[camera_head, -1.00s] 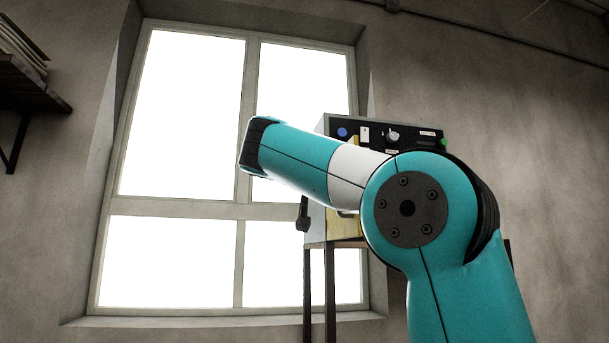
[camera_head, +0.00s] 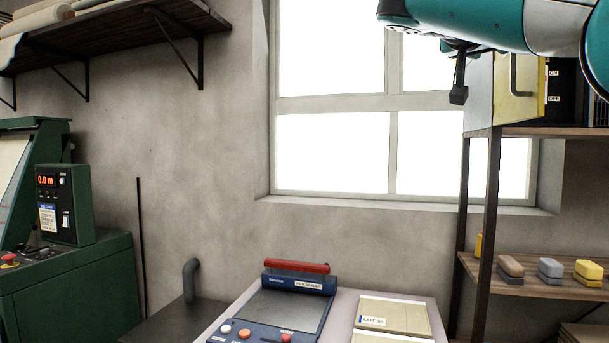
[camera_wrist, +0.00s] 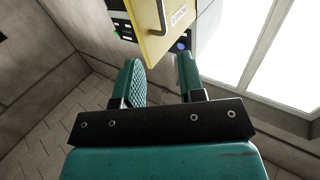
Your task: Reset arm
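My gripper (camera_wrist: 158,60) is open in the wrist view, with two teal fingers apart and nothing between them. A yellow panel with a handle and a dark control box show beyond the fingers. In the head view my teal and white arm crosses the top right corner, in front of the window and beside the yellow panel (camera_head: 517,88).
A rack (camera_head: 487,200) holding the yellow-panelled unit and several small blocks stands at right. A film sealer (camera_head: 280,308) and folded tan pieces (camera_head: 395,316) lie on a table at bottom. A green machine (camera_head: 75,275) stands left, below a wall shelf (camera_head: 150,22) with cloth rolls.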

